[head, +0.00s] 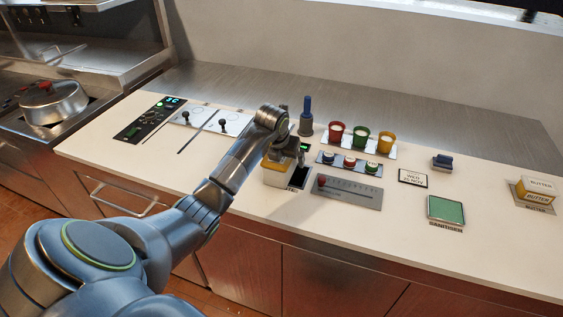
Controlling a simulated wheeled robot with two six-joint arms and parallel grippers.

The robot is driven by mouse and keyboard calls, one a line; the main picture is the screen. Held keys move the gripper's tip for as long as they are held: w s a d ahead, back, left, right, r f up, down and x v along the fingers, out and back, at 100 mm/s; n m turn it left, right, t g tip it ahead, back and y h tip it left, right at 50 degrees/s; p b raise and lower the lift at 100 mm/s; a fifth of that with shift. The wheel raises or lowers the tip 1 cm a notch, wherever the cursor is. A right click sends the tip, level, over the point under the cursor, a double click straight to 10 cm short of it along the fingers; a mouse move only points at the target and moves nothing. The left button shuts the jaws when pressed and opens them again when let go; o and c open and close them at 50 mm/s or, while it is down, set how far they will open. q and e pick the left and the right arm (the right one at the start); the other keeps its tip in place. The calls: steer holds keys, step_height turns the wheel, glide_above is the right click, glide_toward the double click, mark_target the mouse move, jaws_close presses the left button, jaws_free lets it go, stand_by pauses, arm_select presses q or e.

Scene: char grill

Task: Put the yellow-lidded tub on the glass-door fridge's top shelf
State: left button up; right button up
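The yellow-lidded tub (275,177) is on the counter near its front edge, in the middle of the head view. Its pale side and part of its yellow lid show. My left gripper (284,158) is right over the tub, at its lid. Its fingers are small and partly hidden by the arm, so I cannot tell whether they are closed on the tub. My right gripper is not in view. The glass-door fridge and its top shelf are not in view.
Right of the tub are a grey panel with a red knob (346,194), small pots (349,161), and red, green and yellow cups (361,137). A blue-handled tool (307,117) stands behind. A green sanitiser pad (446,210) and butter box (535,191) lie farther right.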

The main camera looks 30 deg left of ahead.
arm_select(q)
steer(key=shift+f, duration=0.2)
stand_by(0.5)
steer(key=c, duration=1.6)
steer(key=shift+w+r, duration=0.1)
steer(key=shift+r, duration=0.4)
steer(key=shift+c, duration=0.2)
step_height(320, 180, up, 9)
steer(key=b, duration=0.2)
steer(key=shift+f+b, duration=0.15)
steer(key=shift+b, duration=0.2)
steer(key=shift+r, duration=0.45)
